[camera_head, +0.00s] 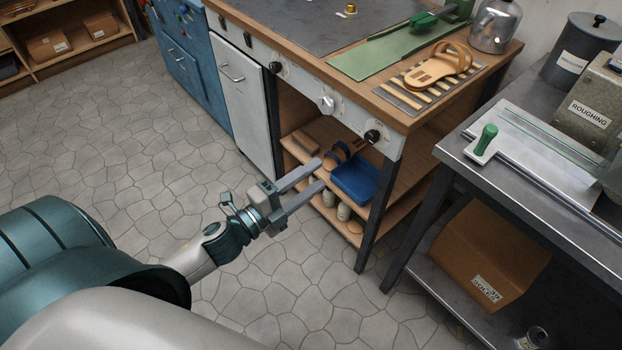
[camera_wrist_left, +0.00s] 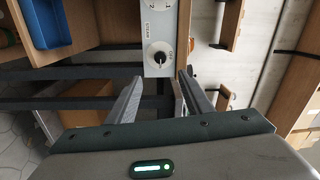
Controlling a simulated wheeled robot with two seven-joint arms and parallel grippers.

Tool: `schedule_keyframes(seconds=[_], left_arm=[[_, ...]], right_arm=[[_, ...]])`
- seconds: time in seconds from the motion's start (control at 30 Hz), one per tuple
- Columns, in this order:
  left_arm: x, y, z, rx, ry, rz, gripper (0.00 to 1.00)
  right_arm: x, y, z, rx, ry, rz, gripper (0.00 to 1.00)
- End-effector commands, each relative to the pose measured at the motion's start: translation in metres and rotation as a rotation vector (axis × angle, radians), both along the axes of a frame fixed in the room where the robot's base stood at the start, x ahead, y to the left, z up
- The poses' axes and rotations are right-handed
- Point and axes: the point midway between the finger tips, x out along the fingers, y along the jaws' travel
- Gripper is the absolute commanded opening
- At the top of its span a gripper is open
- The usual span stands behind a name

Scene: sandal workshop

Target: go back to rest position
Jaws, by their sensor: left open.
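My left gripper (camera_head: 310,180) is open and empty. In the head view it reaches in front of the lower shelf of the wooden workbench, with its fingers pointing right toward the blue bin. In the left wrist view the two fingers (camera_wrist_left: 159,90) stand apart with nothing between them, below a bench knob (camera_wrist_left: 158,56). My right gripper does not show in either view.
A blue bin (camera_head: 355,179) sits on the workbench shelf. A tan sandal (camera_head: 440,66) lies on a slatted rack on the bench top. A metal table (camera_head: 470,130) stands at the right, with a cardboard box (camera_head: 482,255) below. The stone floor (camera_head: 130,150) at the left is clear.

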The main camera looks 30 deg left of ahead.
Motion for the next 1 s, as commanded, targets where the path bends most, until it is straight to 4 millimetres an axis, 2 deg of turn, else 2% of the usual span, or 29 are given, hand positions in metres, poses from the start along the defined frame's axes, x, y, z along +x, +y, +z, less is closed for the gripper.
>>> schedule_keyframes(seconds=[0.5,0.67,0.77,0.87,0.97,1.0], left_arm=[[0.0,0.0,0.0,-0.001,0.001,0.001,0.46],[0.002,0.004,-0.016,-0.031,0.04,0.021,0.46],[0.005,0.011,-0.042,-0.082,0.105,0.057,0.46],[0.005,0.019,-0.083,-0.162,0.205,0.114,0.46],[0.001,0.027,-0.137,-0.268,0.333,0.19,0.46],[-0.004,0.029,-0.162,-0.315,0.389,0.224,0.46]], right_arm=[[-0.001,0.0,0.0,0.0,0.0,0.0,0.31],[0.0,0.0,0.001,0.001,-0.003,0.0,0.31],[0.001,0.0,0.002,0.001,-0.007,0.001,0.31],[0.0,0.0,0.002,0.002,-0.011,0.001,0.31],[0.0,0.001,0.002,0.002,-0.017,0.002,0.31],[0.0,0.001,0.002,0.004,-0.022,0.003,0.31]])
